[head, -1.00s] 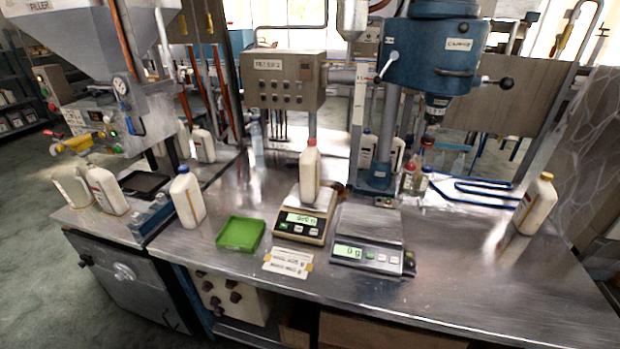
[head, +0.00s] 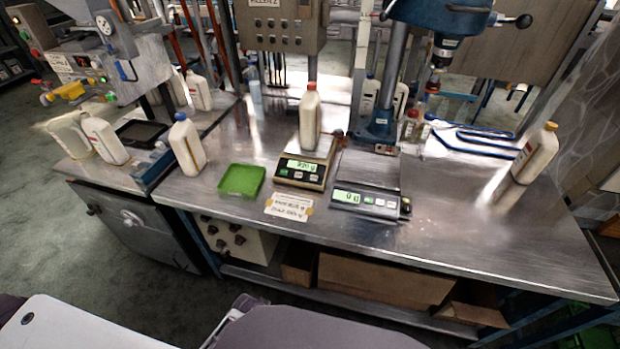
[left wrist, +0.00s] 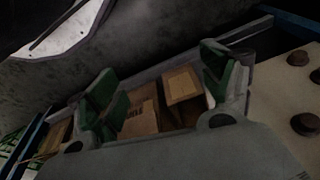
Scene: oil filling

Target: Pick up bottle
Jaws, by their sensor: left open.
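A white bottle with a red cap (head: 310,118) stands upright on the left scale (head: 302,172) in the middle of the bench. A white bottle with a blue cap (head: 187,146) stands left of the green tray. A white bottle with a yellow cap (head: 535,154) stands at the right end of the bench. In the left wrist view, my left gripper (left wrist: 160,88) is open and empty, its green-padded fingers apart, with cardboard boxes on the under-bench shelf beyond it. No bottle shows in that view. My right gripper is not in view.
The metal bench (head: 450,220) has free room at front right. A second scale (head: 366,200), a green tray (head: 242,180) and a paper label (head: 289,207) lie near the front edge. A blue press (head: 440,20) stands behind. Cardboard boxes (head: 385,280) sit below.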

